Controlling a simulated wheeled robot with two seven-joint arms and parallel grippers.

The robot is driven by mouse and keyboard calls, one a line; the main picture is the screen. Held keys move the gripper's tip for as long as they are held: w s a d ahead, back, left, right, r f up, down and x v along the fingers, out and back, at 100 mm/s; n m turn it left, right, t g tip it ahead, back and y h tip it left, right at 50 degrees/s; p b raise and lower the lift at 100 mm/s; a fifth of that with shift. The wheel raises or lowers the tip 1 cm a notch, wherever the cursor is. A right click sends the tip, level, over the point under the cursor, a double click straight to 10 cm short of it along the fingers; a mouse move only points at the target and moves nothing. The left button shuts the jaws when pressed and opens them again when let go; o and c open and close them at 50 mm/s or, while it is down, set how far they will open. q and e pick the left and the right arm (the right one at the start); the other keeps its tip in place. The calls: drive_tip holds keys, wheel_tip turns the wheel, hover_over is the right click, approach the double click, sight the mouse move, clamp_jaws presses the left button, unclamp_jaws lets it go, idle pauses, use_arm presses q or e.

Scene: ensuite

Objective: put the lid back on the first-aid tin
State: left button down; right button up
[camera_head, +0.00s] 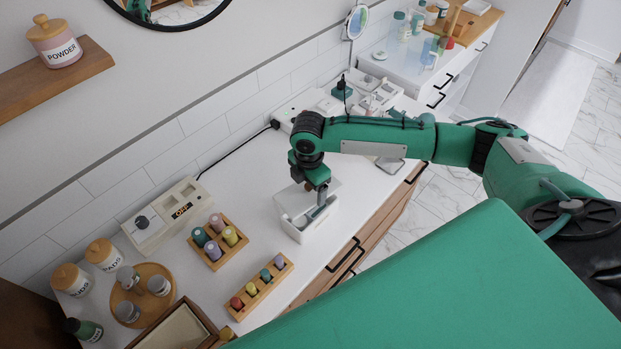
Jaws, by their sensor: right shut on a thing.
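The white first-aid tin (298,235) stands on the white counter near its front edge, in the middle of the view. My right gripper (319,207) comes down from above at the tin, with its fingers low against the top of it. It is shut on a white piece that looks like the lid (292,199). The gripper hides part of the lid and of the tin's opening, and white shows against white. I cannot tell whether the lid is seated or held a little above the rim. My left gripper is not in view.
Wooden racks with small coloured bottles (213,240) (262,285) stand left of the tin. A white device with a dial (160,215) is by the wall. A round wooden tray (142,292) holds grey-topped jars. Bare counter (252,190) lies between the tin and the wall.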

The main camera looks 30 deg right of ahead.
drive_tip(key=shift+w+d+f+n, duration=0.25)
drive_tip(key=shift+d+n, duration=0.1)
drive_tip(key=shift+n, duration=0.55)
drive_tip(key=shift+r+p, duration=0.15)
drive_tip(key=shift+p, duration=0.5)
drive_tip(key=shift+f+b, duration=1.15)
drive_tip(key=shift+f, duration=2.15)
drive_tip(key=shift+p, duration=0.65)
drive_tip(key=shift+f, duration=0.5)
drive_tip(key=shift+f, duration=0.15)
